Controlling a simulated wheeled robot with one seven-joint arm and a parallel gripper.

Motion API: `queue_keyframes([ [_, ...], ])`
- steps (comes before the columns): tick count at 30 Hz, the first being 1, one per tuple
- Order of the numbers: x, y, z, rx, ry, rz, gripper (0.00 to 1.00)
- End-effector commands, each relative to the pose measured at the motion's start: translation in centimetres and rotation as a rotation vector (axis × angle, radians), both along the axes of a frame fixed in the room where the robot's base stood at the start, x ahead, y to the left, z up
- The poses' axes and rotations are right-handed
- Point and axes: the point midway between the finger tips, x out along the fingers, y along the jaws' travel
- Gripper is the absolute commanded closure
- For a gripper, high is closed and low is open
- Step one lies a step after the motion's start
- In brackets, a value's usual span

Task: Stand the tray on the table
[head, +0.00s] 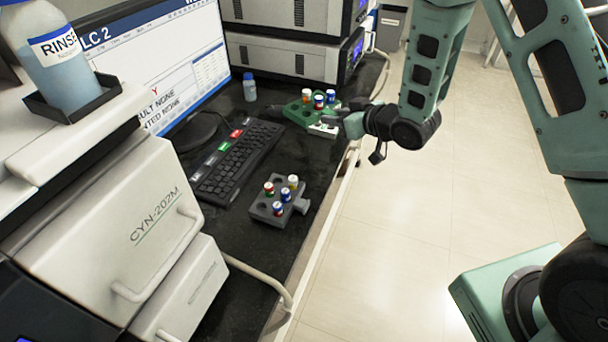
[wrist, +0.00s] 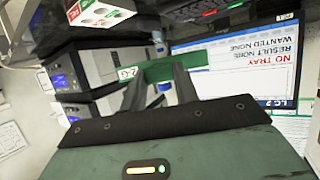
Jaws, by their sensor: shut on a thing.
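A green tray (head: 296,114) with several small vials in its holes is at the far right part of the dark table (head: 235,228). My gripper (head: 338,122) is at the tray's right end, shut on it. In the wrist view the green side of the tray (wrist: 190,60) runs across the fingers of my gripper (wrist: 158,82), with a white label reading 2-G at its left end. The tray looks roughly level. I cannot tell whether its underside touches the table or is a little above it.
A grey tray (head: 263,211) with several vials stands nearer, by the table's right edge. A keyboard (head: 237,160), a small bottle (head: 249,88) and a monitor (head: 160,62) are to the left. Instrument stacks (head: 290,55) stand behind. Floor lies right of the edge.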

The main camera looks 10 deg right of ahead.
Motion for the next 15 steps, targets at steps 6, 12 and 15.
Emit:
queue_keyframes([
  [6,0.0,1.6,-1.4,0.0,-0.009,0.196,0.93],
  [12,-0.7,2.1,-1.7,0.0,-0.006,0.34,0.93],
  [15,-1.1,2.1,-1.8,0.0,-0.003,0.386,0.93],
])
